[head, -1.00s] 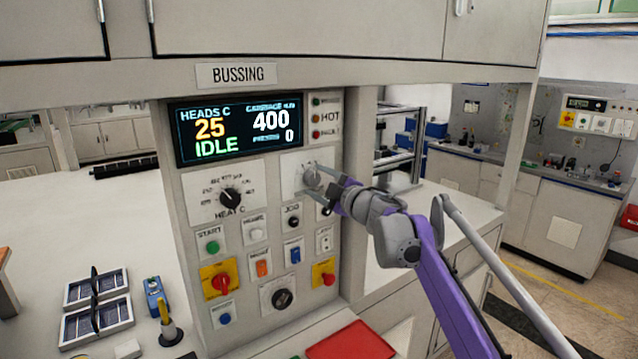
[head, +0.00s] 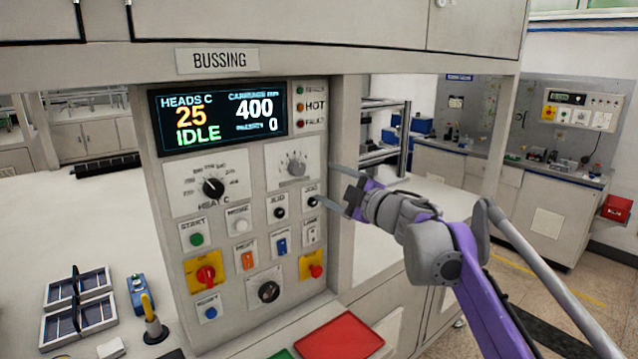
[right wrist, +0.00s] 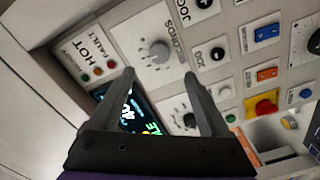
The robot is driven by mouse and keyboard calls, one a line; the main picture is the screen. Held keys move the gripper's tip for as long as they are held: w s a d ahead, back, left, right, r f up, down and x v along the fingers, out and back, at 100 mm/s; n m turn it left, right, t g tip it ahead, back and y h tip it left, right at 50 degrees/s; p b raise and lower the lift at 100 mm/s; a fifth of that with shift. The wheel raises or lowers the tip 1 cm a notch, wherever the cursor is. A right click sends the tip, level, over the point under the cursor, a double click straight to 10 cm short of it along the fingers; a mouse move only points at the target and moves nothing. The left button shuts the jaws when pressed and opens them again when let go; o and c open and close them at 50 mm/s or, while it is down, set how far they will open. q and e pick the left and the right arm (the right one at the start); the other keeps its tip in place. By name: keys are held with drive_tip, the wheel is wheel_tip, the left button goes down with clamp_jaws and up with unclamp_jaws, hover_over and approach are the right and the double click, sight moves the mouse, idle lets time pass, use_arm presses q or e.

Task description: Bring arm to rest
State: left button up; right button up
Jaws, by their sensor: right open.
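My right arm comes in from the right in the head view, grey and purple. Its gripper (head: 326,184) is open and empty, in front of the right edge of the BUSSING control panel (head: 230,258). In the right wrist view the two fingers (right wrist: 160,80) stand apart with nothing between them. A grey dial (head: 292,168) is on the upper right of the panel, clear of the fingers; it also shows in the right wrist view (right wrist: 159,51). The display (head: 215,118) reads 25, IDLE, 400 and 0. My left gripper is not in view.
Solar-cell panels (head: 77,300) lie on the white bench at left. Open floor shows at right.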

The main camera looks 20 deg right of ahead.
drive_tip(key=shift+s+d, duration=0.1)
drive_tip(key=shift+s, duration=0.25)
drive_tip(key=s+d+f+m+g+h, duration=0.3)
drive_tip(key=s+f+m+h, duration=0.7)
drive_tip(key=s+f+m, duration=0.55)
drive_tip(key=s+a+f+g+y, duration=0.2)
drive_tip(key=s+a+f+g, duration=0.2)
drive_tip(key=s+f, duration=0.5)
drive_tip(key=s+a+f+g+y, duration=0.1)
drive_tip(key=s+a+f+g, duration=0.3)
drive_tip(key=s+f, duration=0.6)
wheel_tip(320, 180, down, 6)
drive_tip(key=shift+s+a+f+y, duration=0.15)
drive_tip(key=shift+s+a+y, duration=0.2)
drive_tip(key=shift+a, duration=0.5)
